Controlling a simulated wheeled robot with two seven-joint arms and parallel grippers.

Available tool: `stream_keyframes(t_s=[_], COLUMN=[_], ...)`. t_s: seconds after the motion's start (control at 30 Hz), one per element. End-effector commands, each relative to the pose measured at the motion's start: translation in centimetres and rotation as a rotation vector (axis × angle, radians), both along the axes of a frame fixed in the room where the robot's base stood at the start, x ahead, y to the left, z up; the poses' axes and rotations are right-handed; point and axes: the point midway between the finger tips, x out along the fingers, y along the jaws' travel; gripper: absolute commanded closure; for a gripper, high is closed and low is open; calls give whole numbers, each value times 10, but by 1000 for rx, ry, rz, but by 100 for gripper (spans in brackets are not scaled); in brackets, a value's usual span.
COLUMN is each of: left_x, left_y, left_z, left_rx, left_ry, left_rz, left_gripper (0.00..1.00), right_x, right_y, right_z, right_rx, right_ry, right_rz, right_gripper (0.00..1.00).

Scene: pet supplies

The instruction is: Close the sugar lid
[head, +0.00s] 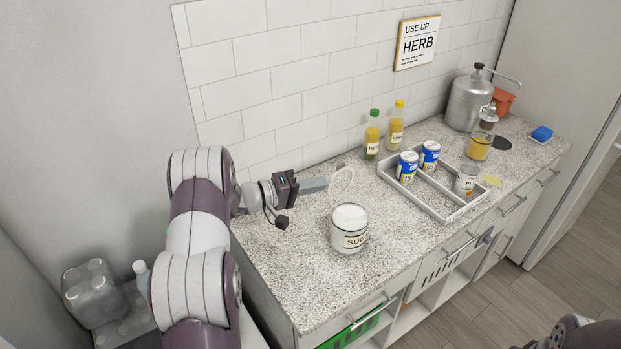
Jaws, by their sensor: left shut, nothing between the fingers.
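The sugar jar (348,240) stands upright on the speckled counter, white inside, with a label reading "SUG" on its front. A thin, pale loop (349,181), which looks like the clear lid standing raised, shows just behind the jar. My left gripper (324,184) is shut and empty, pointing right, behind and left of the jar. Its tips are close to the raised lid; whether they touch it I cannot tell. My right gripper is not in view; only a dark part of my right arm shows at the lower right corner.
A divided tray (436,205) with several cans stands right of the jar. Two bottles (372,136) stand by the tiled wall. A metal canister (468,103) and a pump bottle (480,138) are at the far right. The counter in front of the jar is clear.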

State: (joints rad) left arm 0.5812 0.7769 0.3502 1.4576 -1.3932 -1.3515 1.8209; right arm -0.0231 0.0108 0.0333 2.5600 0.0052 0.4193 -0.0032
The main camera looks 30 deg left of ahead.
Motion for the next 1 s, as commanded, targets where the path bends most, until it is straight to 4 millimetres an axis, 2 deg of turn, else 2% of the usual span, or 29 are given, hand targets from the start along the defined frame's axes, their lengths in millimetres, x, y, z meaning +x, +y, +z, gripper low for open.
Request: stream_keyframes(t_s=[0.2,0.57,0.77,1.0], left_x=[-6,-14,-19,-24], left_y=[-13,-32,-42,-54], left_z=[4,-2,-9,-20], left_rx=[175,461,630,836], left_ry=[-80,-211,-289,-384], left_rz=[-2,-1,0,0], left_gripper=[100,100,100,100], right_x=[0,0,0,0], right_y=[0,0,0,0], right_z=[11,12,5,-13], right_rx=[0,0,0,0], right_ry=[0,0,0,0], right_rz=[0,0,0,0], right_gripper=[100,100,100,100])
